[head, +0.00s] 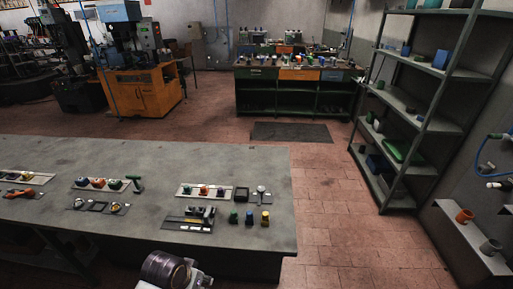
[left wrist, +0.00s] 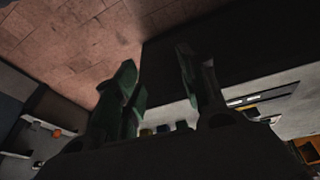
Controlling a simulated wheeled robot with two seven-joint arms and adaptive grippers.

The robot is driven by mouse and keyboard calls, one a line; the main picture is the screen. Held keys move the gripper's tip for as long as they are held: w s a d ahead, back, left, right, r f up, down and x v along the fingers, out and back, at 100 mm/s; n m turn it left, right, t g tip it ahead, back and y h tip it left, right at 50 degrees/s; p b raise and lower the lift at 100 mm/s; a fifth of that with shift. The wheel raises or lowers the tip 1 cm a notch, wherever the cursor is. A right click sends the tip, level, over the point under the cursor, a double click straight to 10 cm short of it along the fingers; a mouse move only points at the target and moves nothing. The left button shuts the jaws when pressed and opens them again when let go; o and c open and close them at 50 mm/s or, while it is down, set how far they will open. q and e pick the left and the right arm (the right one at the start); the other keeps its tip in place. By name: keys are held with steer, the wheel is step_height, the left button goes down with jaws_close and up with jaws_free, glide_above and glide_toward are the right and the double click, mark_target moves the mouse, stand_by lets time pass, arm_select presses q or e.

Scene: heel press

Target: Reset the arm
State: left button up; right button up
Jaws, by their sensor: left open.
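My left gripper (left wrist: 160,82) shows in the left wrist view, with its two dark fingers spread apart. Nothing is visible between the fingers, so it is open and empty. Red floor tiles (left wrist: 70,40) lie beyond it, with the dark side of a table to the right. In the head view only a rounded link of my own arm shows at the bottom edge, in front of the grey table (head: 130,235). The fingers are not seen there. My right gripper is in neither view.
The table holds a tray strip with colored knobs (head: 204,190), a black-and-yellow bracket (head: 189,222) and small colored pieces (head: 249,218) near its right end. A grey shelf rack (head: 428,120) stands at right. Open floor (head: 335,215) lies between table and rack.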

arm_select(q)
steer(key=shift+s+a+r+y, duration=0.6)
steer(key=shift+s+a+r, duration=0.35)
steer(key=shift+s+a, duration=1.4)
step_height(320, 180, down, 32)
steer(key=s+g, duration=0.1)
steer(key=s, duration=0.2)
steer(key=s+a+f, duration=0.2)
steer(key=s+f, duration=0.8)
steer(key=s, duration=0.1)
steer(key=s+a+f+g, duration=0.1)
steer(key=s+a+f, duration=0.1)
steer(key=s+f, duration=0.9)
steer(key=shift+d, duration=0.1)
